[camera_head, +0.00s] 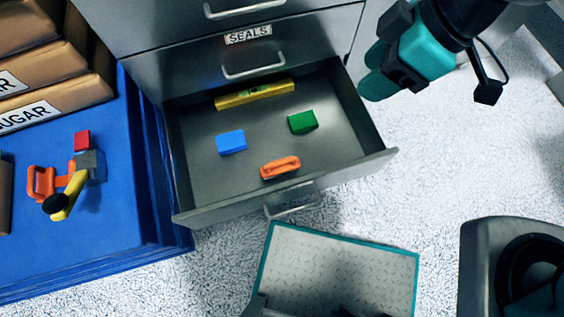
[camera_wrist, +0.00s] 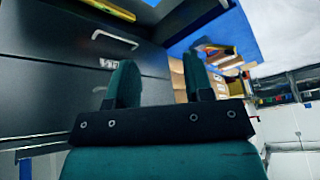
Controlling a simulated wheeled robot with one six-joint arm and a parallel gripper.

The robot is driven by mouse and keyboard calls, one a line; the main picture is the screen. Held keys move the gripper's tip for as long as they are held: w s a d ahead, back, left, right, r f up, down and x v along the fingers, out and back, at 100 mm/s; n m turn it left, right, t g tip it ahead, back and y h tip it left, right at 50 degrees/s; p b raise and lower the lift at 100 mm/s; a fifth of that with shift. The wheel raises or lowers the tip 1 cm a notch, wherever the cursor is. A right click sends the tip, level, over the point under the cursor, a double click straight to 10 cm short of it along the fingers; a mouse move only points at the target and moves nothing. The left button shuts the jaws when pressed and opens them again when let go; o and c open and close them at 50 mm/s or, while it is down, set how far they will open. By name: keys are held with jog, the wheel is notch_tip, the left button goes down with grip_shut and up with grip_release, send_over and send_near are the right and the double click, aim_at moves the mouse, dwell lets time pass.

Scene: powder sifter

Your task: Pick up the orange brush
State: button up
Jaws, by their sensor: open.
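The orange brush (camera_head: 280,167) lies in the open drawer, near its front wall in the head view. It is a small orange piece with a raised, handle-like top. My gripper (camera_head: 374,72) is above and to the right of the drawer, well apart from the brush. Its teal fingers are open with nothing between them, and they also show in the wrist view (camera_wrist: 160,72). I cannot make out the brush in the wrist view.
The open drawer (camera_head: 346,163) also holds a blue block (camera_head: 231,142), a green block (camera_head: 302,122) and a yellow level (camera_head: 254,94). A closed drawer labelled SEALS is above. At left, a blue pallet (camera_head: 112,222) bears tools and sugar sacks (camera_head: 60,92). Pale floor lies right.

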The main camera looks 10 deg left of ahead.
jog(key=a+f+n+b, duration=0.35)
jog(key=f+b, duration=0.25)
jog(key=f, duration=0.6)
jog(key=a+f+n+b, duration=0.3)
jog(key=f+n+b, duration=0.15)
jog(key=f, duration=0.85)
jog(key=b, duration=0.5)
send_near(280, 162)
jog(key=x, duration=0.5)
jog(key=shift+d, duration=0.1)
jog(key=shift+b+x, duration=1.45)
jog(key=shift+x, duration=1.65)
jog(key=shift+r, duration=0.15)
grip_shut()
